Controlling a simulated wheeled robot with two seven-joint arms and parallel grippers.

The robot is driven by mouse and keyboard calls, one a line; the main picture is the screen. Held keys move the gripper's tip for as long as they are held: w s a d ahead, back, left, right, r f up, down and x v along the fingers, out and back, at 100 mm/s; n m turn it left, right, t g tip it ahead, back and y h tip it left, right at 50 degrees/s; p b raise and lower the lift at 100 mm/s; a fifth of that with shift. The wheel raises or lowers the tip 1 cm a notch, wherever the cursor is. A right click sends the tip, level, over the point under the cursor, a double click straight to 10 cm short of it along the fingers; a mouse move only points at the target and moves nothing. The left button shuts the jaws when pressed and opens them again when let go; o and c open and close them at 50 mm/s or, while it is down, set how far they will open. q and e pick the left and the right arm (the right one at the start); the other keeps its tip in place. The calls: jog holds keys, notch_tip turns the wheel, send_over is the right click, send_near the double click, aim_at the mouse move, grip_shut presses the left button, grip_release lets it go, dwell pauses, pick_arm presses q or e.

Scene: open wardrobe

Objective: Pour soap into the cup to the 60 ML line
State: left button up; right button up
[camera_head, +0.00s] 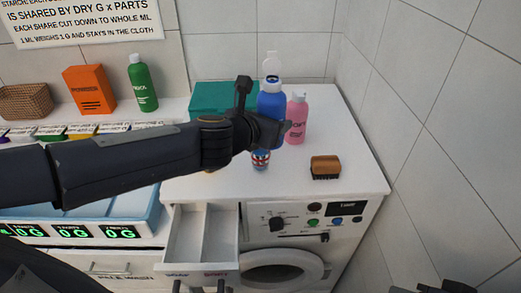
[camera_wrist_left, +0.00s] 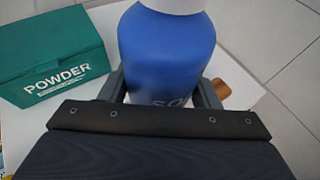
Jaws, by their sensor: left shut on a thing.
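A blue bottle (camera_head: 271,103) with a white neck and a raised white cap stands upright over the white washing machine top; I cannot tell whether its base touches the top. My left gripper (camera_head: 275,128) is shut on it, one finger on each side. In the left wrist view the blue bottle (camera_wrist_left: 168,50) fills the space between the fingers, its label partly hidden. A small red, white and blue patterned thing (camera_head: 261,160), perhaps the cup, stands just in front of the bottle, partly hidden by my arm. No measuring line is readable. Part of my right gripper (camera_head: 445,287) shows at the bottom right edge.
A pink bottle (camera_head: 297,120) stands close right of the blue one. A green powder box (camera_head: 215,97) is behind my arm. A wooden brush (camera_head: 325,167) lies at the right. An open drawer (camera_head: 203,240) juts out below.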

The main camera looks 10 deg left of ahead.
aim_at(264, 111)
pick_arm(q)
jog(key=shift+r, duration=0.2)
jog(key=shift+r+p, duration=0.85)
jog(key=shift+p, duration=0.1)
jog(key=shift+r, duration=0.55)
